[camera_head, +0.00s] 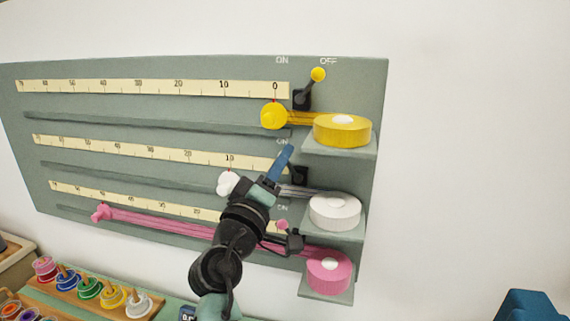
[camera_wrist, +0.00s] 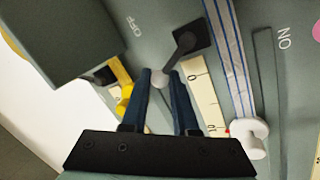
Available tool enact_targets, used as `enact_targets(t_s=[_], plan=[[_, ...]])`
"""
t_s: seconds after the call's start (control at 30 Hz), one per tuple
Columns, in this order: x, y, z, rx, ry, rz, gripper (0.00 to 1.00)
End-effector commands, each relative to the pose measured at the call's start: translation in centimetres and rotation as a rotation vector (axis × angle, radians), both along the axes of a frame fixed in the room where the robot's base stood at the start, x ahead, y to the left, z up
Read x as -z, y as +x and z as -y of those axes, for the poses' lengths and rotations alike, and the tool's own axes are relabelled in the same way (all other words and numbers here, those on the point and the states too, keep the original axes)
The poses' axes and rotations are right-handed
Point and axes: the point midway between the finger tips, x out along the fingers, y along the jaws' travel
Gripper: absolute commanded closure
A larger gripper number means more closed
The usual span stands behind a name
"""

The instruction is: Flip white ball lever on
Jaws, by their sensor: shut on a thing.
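My gripper (camera_head: 286,154) reaches up to the middle row of the grey-green board. In the wrist view its two dark blue fingers (camera_wrist: 160,75) are shut on the small white ball (camera_wrist: 159,80). The ball tops a dark lever whose square black base (camera_wrist: 188,39) is on the board. The lever tilts away from the OFF label (camera_wrist: 133,27), up and left on the board, to the ON side. In the head view the fingers hide the ball; the lever base (camera_head: 300,175) shows just right of them.
The yellow ball lever (camera_head: 318,74) above leans toward OFF. The pink ball lever (camera_head: 282,224) below leans toward ON. Yellow (camera_head: 342,133), white (camera_head: 334,214) and pink (camera_head: 328,274) tape rolls sit on ledges at right. The white tape end (camera_head: 226,184) is beside my gripper.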

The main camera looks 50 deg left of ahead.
Motion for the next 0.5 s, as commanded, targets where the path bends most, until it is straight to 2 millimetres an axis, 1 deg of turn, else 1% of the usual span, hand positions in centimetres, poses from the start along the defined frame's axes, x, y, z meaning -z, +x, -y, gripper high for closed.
enact_targets(t_s=[0.2,0.5], plan=[[0.29,-0.13,-0.22,-0.001,-0.054,0.031,1.0],[0.35,-0.19,-0.31,-0.001,-0.072,0.042,1.0]])
